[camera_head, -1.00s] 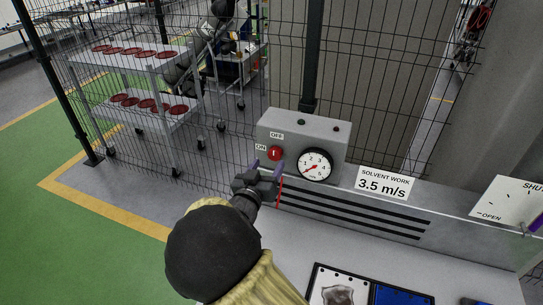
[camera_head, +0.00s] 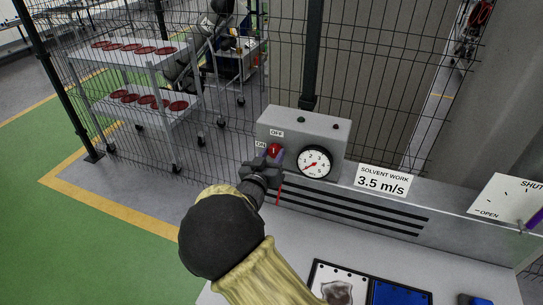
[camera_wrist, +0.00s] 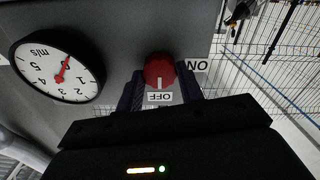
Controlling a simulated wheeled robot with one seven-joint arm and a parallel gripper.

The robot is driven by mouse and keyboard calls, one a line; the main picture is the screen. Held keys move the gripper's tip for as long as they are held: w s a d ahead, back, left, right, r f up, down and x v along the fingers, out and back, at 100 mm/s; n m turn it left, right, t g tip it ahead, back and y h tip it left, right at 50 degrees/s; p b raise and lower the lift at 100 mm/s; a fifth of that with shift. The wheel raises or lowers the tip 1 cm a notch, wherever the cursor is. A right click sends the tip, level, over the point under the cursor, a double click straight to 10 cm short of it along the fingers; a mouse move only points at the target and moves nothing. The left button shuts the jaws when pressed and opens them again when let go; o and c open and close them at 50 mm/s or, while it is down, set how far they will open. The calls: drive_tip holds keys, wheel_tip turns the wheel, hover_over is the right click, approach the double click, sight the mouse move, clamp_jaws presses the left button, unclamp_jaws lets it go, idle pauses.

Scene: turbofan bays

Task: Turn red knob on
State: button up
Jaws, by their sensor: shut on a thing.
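The red knob (camera_head: 274,149) sits on the front of a grey control box (camera_head: 327,133), between an ON label at its left and an OFF label above it. In the wrist view the knob (camera_wrist: 159,70) shows a white line that points at the OFF label (camera_wrist: 160,97). My gripper (camera_head: 269,158) is at the knob, with one dark finger on each side of it. In the wrist view my gripper (camera_wrist: 159,88) is shut on the knob. The finger contact is partly hidden in the head view.
A round gauge (camera_head: 315,162) with a red needle is right beside the knob. A sign (camera_head: 384,181) reads "SOLVENT WORK 3.5 m/s". A wire fence (camera_head: 385,100) stands behind the box. A cart (camera_head: 135,90) with red discs is beyond it.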

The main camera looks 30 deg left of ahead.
drive_tip(key=shift+f+m+b, duration=0.15)
drive_tip(key=shift+m+b, duration=0.35)
drive_tip(key=shift+b, duration=0.25)
drive_tip(key=m+b, duration=0.2)
drive_tip(key=b, duration=0.1)
drive_tip(key=shift+f+m+b, duration=0.15)
drive_tip(key=shift+m+b, duration=0.15)
drive_tip(key=m+b, duration=0.4)
drive_tip(key=b, duration=0.2)
drive_tip(key=shift+d+m, duration=0.1)
drive_tip(key=shift+m, duration=0.2)
drive_tip(key=m+b, duration=0.5)
drive_tip(key=b, duration=0.2)
drive_tip(key=shift+f, duration=0.1)
drive_tip(key=m+b, duration=0.3)
drive_tip(key=shift+b, duration=0.4)
drive_tip(key=shift+r+m+b, duration=0.2)
drive_tip(key=shift+m+b, duration=0.45)
drive_tip(key=shift+m, duration=0.25)
drive_tip(key=o, duration=1)
drive_tip(key=shift+r, duration=0.1)
